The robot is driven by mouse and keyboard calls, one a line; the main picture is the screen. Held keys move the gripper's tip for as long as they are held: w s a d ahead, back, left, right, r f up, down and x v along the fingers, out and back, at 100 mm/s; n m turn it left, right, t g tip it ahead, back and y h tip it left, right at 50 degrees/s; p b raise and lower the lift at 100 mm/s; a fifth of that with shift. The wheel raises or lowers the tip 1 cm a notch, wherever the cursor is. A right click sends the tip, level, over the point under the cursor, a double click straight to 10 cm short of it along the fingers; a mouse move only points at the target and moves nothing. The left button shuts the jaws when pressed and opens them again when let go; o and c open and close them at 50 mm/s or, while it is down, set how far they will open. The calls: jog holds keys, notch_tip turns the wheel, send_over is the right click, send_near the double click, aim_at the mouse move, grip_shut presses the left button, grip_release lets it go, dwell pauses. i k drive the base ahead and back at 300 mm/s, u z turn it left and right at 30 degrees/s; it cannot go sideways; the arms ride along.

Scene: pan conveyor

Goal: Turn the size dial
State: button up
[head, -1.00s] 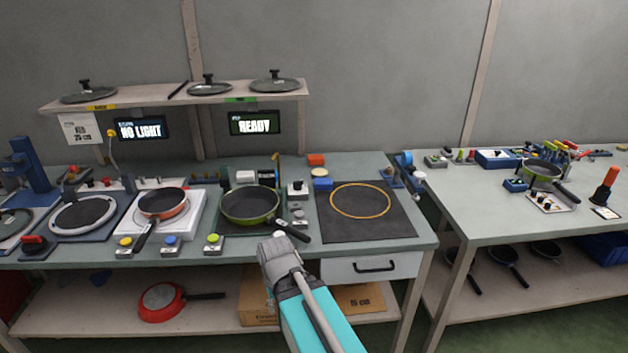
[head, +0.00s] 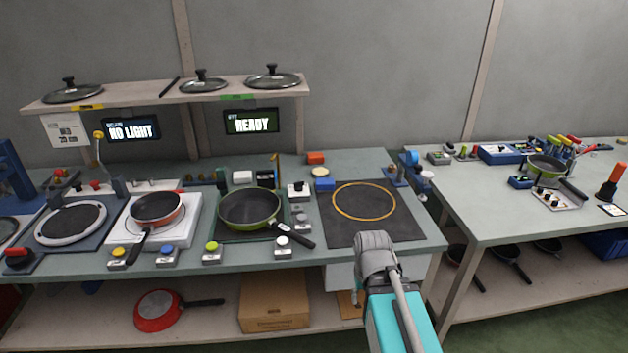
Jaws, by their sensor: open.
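Several small control boxes stand on the left workbench. One has a black knob on a white top (head: 298,190), beside the green pan. A red knob (head: 18,255) sits at the far left front. I cannot tell which of these is the size dial; no label is readable. My arm rises from the bottom right, with a grey joint (head: 375,250) in front of the bench's front edge, below the dark mat. My gripper's fingers do not show in the head view. The arm appears apart from both knobs.
A green pan (head: 250,209) and a red pan (head: 157,209) stand on the bench. The dark mat (head: 335,230) with an orange ring is empty. Displays read NO LIGHT (head: 131,129) and READY (head: 252,122).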

aim_at(297, 186)
jog(key=z, duration=1.05)
jog(key=k, duration=0.65)
jog(key=u, duration=1.05)
jog(key=i, duration=0.5)
jog(key=u, duration=0.1)
